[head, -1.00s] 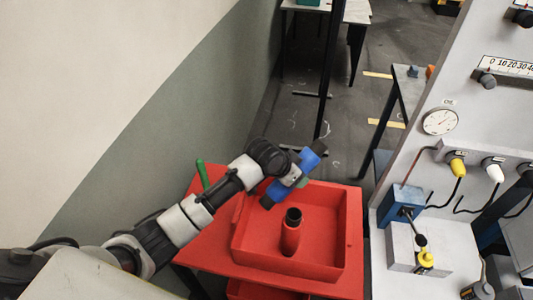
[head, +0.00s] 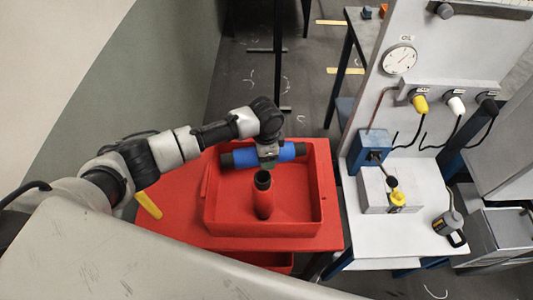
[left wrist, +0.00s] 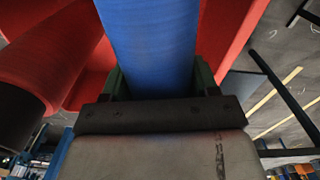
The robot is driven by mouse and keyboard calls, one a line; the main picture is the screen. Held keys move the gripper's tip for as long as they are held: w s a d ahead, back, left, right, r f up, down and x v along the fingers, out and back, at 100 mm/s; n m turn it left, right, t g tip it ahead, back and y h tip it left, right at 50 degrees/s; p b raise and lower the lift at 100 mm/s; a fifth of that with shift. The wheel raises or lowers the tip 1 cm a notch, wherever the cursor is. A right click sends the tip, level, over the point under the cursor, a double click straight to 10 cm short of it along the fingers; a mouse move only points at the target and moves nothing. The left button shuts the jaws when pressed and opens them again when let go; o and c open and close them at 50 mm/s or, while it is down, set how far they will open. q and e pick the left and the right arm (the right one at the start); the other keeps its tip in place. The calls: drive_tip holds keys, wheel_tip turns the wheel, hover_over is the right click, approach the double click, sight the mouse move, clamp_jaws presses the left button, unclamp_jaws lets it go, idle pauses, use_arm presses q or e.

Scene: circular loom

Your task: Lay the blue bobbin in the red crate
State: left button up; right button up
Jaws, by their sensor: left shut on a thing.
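The blue bobbin (head: 290,151) has dark ends and lies roughly level, crosswise over the back part of the red crate (head: 262,230). My left gripper (head: 267,160) is shut on its middle; the blue barrel (left wrist: 150,45) runs between the fingers in the left wrist view. The bobbin appears to be above the crate floor; I cannot tell the exact gap. A red bobbin (head: 263,198) with a dark top stands upright in the crate, just in front of the blue one. It also shows at the left of the wrist view (left wrist: 48,60). My right gripper is not in view.
The crate sits on a red table (head: 165,222). A yellow stick-like thing (head: 148,204) is beside my left arm. To the right stands a grey machine with a gauge (head: 399,60), a blue box (head: 370,148) and plugged cables. Crate floor right of the red bobbin is clear.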

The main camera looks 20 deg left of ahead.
use_arm(q)
wheel_tip(320, 180, down, 13)
drive_tip(key=b, duration=0.7)
drive_tip(key=shift+f+b, duration=0.35)
drive_tip(key=shift+f, duration=0.25)
drive_tip(key=o, duration=1.6)
drive_tip(key=shift+o, duration=0.2)
wheel_tip(320, 180, up, 11)
drive_tip(key=shift+f, duration=0.1)
